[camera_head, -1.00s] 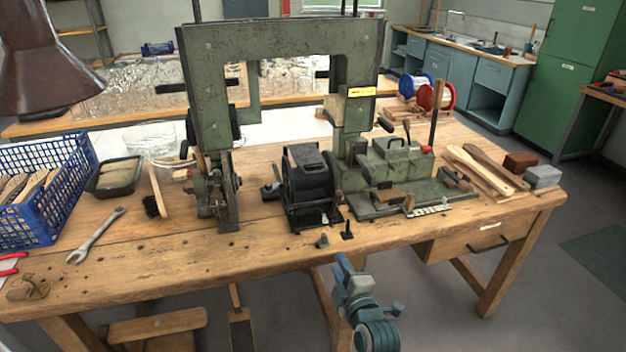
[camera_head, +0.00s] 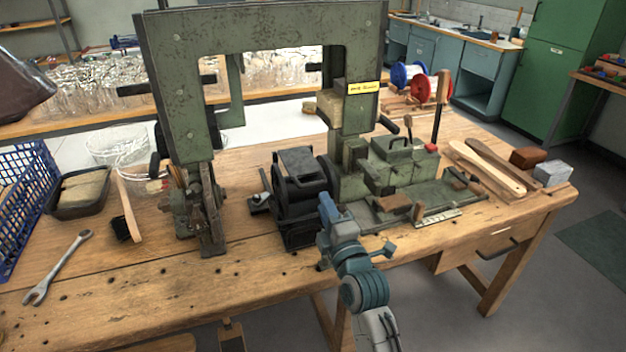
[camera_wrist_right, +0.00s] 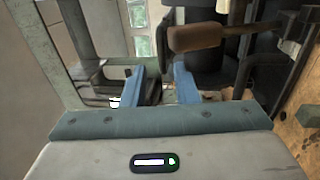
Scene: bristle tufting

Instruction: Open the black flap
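The black flap (camera_head: 299,161) appears to be the flat lid on top of the black housing (camera_head: 296,205) at the middle of the green machine. It looks closed. My right gripper (camera_head: 325,203) is in front of the housing's lower right side in the head view and covers part of it. In the right wrist view the two blue fingers (camera_wrist_right: 157,82) are apart with nothing between them. Dark machine parts show beyond them; I cannot tell whether any finger touches. My left gripper is not in view.
The tall green machine frame (camera_head: 178,75) rises behind and left of the housing. A green vise-like block (camera_head: 405,160) with levers stands to the right. A wrench (camera_head: 57,267), a brush (camera_head: 128,215) and a blue crate (camera_head: 25,195) lie left. The bench's front edge is clear.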

